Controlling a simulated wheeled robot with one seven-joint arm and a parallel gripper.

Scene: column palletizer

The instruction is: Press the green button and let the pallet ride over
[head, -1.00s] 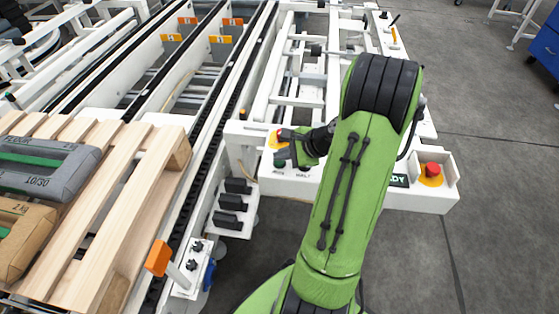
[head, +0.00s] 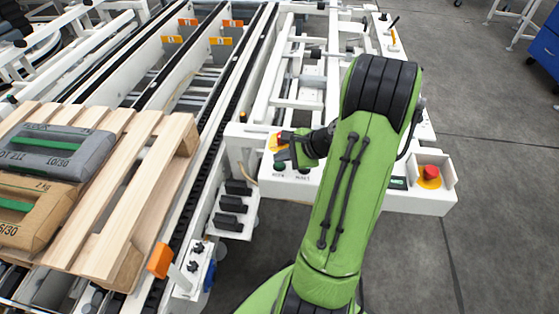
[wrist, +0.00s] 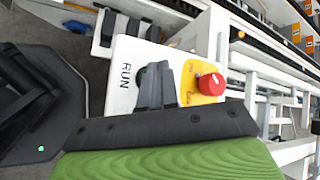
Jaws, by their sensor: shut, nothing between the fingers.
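My gripper (head: 284,150) is shut and empty, pointing down at the white control panel (wrist: 122,90). In the wrist view its two dark fingers (wrist: 156,80) stand together over the panel beside the RUN label. The green button (head: 279,165) shows dark green right at the fingertips. In the wrist view its edge (wrist: 140,76) shows beside the fingers, which cover most of it. I cannot tell whether they touch it. The wooden pallet (head: 150,160) lies on the conveyor at left, carrying a grey bag (head: 60,150) and a brown bag (head: 30,215).
A red stop button on a yellow plate (wrist: 211,84) sits close to the fingers. Another red stop button (head: 430,172) is at the panel's right end. Conveyor rails (head: 235,80) run away from the pallet.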

